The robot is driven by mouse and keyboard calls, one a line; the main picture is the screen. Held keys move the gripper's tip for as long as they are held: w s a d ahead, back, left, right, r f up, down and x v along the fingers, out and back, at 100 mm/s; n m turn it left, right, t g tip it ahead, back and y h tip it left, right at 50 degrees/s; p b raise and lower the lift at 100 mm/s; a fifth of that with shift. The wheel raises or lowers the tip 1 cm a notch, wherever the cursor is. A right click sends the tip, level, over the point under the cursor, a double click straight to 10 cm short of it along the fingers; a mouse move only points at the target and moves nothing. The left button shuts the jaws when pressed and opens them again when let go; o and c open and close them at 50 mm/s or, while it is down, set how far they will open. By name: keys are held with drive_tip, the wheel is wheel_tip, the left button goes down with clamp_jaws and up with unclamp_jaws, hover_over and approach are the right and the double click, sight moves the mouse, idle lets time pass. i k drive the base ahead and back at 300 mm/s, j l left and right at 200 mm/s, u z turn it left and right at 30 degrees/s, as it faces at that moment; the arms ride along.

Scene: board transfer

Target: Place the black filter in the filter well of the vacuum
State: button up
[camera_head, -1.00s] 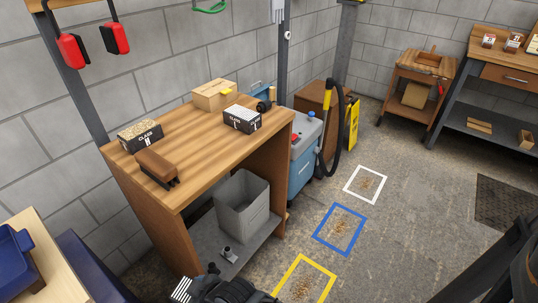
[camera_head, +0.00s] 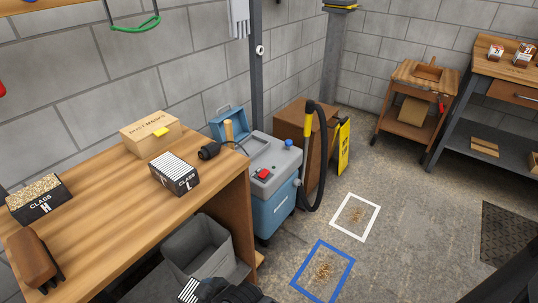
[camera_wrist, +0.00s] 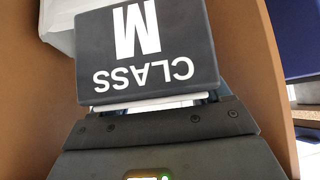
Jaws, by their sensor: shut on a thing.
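My gripper (camera_wrist: 158,112) is shut on a black filter (camera_wrist: 150,52) marked CLASS M, whose lettering is upside down in the wrist view. In the head view, the held filter's white pleated face (camera_head: 189,291) shows at the bottom edge, beside my dark gripper, low in front of the workbench. The vacuum (camera_head: 274,214), with a blue body and grey top, stands right of the bench, well away from my gripper. A raised blue lid (camera_head: 230,121) is at its back. I cannot clearly make out the filter well's inside.
The wooden workbench (camera_head: 130,218) holds the CLASS L filter (camera_head: 174,173), CLASS H filter (camera_head: 39,198), a brush (camera_head: 33,258) and a dust mask box (camera_head: 151,132). A grey bin (camera_head: 199,248) is under it. A black hose (camera_head: 316,165) rises at the vacuum's right.

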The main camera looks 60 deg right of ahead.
sight(251, 149)
drive_tip(key=l+z, duration=0.1)
drive_tip(key=l, duration=1.3)
drive_tip(key=i+l, duration=0.1)
drive_tip(key=l, duration=0.7)
drive_tip(key=i+l, duration=0.45)
drive_tip(key=l, duration=0.25)
drive_tip(key=i+l+u, duration=0.1)
drive_tip(key=i+l, duration=0.4)
drive_tip(key=l, duration=0.25)
